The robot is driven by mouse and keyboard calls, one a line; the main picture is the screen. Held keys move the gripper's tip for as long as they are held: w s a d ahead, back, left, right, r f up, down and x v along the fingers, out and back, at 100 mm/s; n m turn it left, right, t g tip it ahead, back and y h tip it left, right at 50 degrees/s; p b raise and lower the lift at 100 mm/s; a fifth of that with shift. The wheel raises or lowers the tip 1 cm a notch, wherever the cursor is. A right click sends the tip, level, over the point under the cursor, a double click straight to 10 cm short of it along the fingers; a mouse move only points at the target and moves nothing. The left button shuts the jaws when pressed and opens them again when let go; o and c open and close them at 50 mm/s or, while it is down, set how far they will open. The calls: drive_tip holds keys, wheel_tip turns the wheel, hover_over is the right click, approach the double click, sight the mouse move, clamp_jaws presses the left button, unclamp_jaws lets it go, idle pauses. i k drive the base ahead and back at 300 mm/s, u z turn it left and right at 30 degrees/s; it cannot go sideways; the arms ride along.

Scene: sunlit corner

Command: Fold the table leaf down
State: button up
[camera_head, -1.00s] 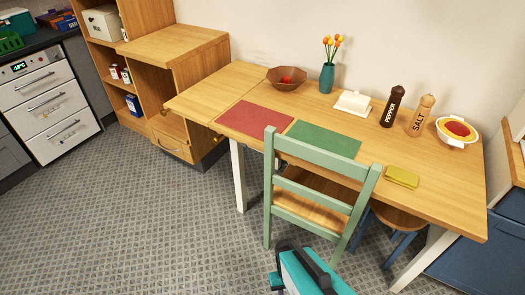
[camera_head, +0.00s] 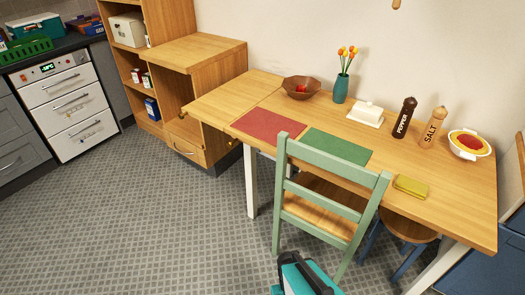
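The wooden table (camera_head: 440,205) stands against the wall. Its leaf (camera_head: 222,98) is the left end section, beyond a thin seam, and is up, level with the main top. The leaf looks bare. The red placemat (camera_head: 268,125) and the brown bowl (camera_head: 302,92) with something red in it lie close to the seam on the main-top side. The underside of the leaf and any support there are hidden. My gripper is not in view; only a teal and black part, probably my arm, shows at the bottom edge.
A green chair (camera_head: 333,165) stands at the table's front, with a stool (camera_head: 408,228) to its right. A wooden cabinet (camera_head: 205,52) stands just behind and left of the leaf. The tiled floor (camera_head: 150,210) in front of the leaf is clear.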

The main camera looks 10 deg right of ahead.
sight(218, 108)
drive_tip(key=u, duration=0.05)
drive_tip(key=i, duration=0.9)
drive_tip(key=z, duration=0.05)
